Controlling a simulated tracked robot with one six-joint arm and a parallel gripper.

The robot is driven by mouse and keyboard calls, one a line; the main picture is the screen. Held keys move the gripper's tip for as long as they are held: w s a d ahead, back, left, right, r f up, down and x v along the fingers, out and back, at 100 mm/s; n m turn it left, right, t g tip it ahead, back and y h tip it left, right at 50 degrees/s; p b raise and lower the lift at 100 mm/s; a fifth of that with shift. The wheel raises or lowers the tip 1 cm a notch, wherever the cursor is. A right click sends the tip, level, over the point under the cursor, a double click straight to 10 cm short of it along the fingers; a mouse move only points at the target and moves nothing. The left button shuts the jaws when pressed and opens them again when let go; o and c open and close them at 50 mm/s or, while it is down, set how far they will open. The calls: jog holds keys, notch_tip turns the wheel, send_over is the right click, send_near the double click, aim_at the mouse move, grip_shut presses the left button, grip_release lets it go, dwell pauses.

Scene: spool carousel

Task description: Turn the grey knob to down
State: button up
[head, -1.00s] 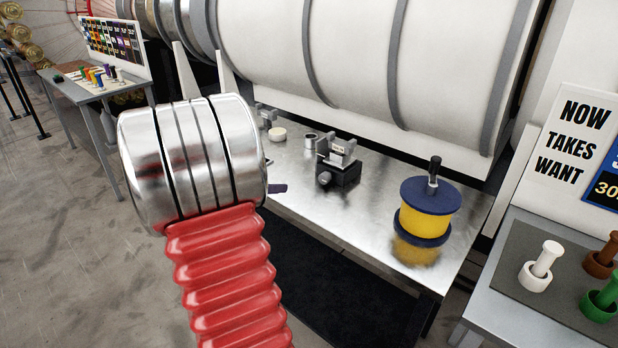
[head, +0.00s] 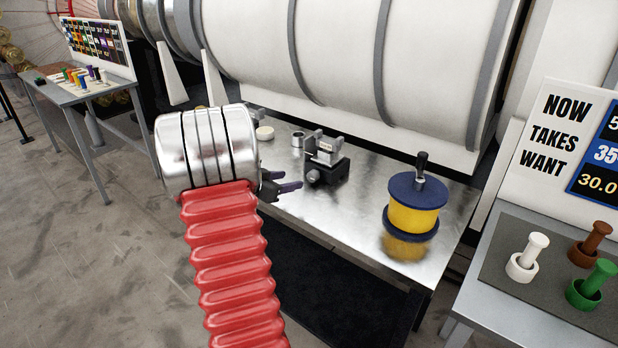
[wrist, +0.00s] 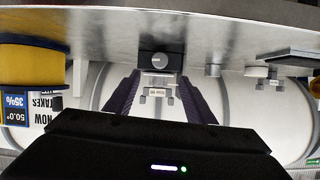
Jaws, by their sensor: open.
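The grey knob (head: 312,176) sits on the front face of a small black block (head: 330,174) on the metal table. In the wrist view the knob (wrist: 159,60) is a pale grey disc on the dark block; its pointing direction is too small to tell. My gripper (head: 290,181) is open and empty, with dark purple fingers, just left of the block in the head view. In the wrist view my gripper (wrist: 159,77) has its fingers spread to either side of the knob's line, apart from it.
A yellow spool with blue flanges (head: 414,215) stands right of the block on the metal table (head: 345,222). A small metal cup (head: 297,139) and a white disc (head: 265,133) lie behind. A large white drum (head: 345,60) hangs over the table's back. The table's front is clear.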

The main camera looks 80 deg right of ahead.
aim_at(310, 176)
jog(key=x, duration=1.2)
jog(key=shift+s+d+f, duration=0.1)
jog(key=shift+d+f, duration=0.1)
jog(key=shift+c, duration=0.3)
jog(key=c, duration=1)
jog(key=shift+n, duration=0.3)
jog(key=shift+n+g+y, duration=0.4)
jog(key=shift+n+g, duration=0.7)
jog(key=shift+n, duration=0.2)
